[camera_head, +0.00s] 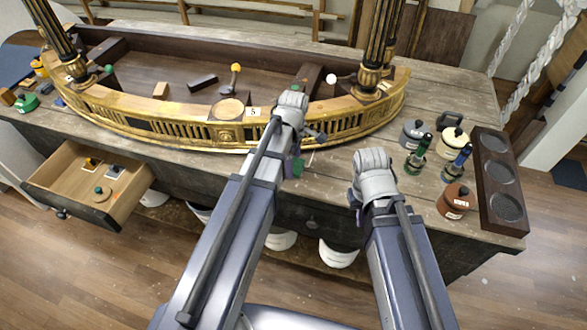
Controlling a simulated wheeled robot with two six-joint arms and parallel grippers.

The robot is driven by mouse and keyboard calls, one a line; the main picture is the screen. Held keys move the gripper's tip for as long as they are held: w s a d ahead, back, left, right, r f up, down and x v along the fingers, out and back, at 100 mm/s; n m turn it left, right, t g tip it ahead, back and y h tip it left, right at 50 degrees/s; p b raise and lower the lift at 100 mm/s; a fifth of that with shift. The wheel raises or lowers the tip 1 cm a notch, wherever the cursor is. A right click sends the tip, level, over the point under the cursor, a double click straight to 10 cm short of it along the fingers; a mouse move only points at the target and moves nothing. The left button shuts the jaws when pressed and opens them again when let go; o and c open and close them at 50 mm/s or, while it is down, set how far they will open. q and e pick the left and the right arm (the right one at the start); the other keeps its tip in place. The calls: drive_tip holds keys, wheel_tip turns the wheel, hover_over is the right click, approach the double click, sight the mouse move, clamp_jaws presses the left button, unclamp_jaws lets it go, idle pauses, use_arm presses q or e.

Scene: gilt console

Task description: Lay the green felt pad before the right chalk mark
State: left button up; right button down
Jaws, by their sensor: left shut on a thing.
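My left gripper (293,166) points down at the front of the worktop, just before the gilt console. It is shut on a small green piece (298,168), which looks like the green felt pad and is partly hidden by the gripper. A faint pale line (311,157) beside it on the wood may be a chalk mark; I cannot be sure. My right gripper (355,200) is at the front edge of the worktop, mostly hidden behind its own wrist, so its fingers cannot be made out.
The curved gilt console (150,125) fills the back of the worktop. An open drawer (125,205) juts out at left. At right stand a grey pot (412,133), a cream pot (453,146), a brown pot (454,203), two bottles and a dark tray (487,137) with round recesses.

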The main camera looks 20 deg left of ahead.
use_arm(q)
drive_tip(key=shift+f, duration=0.65)
use_arm(e)
drive_tip(key=shift+f, duration=0.65)
use_arm(q)
drive_tip(key=shift+f+b, duration=0.25)
drive_tip(key=shift+b, duration=0.2)
drive_tip(key=o, duration=1.1)
use_arm(e)
drive_tip(key=shift+f, duration=0.15)
use_arm(q)
drive_tip(key=shift+r, duration=0.2)
wheel_tip(320, 180, up, 12)
drive_tip(key=p, duration=1.2)
use_arm(e)
wheel_tip(320, 180, up, 12)
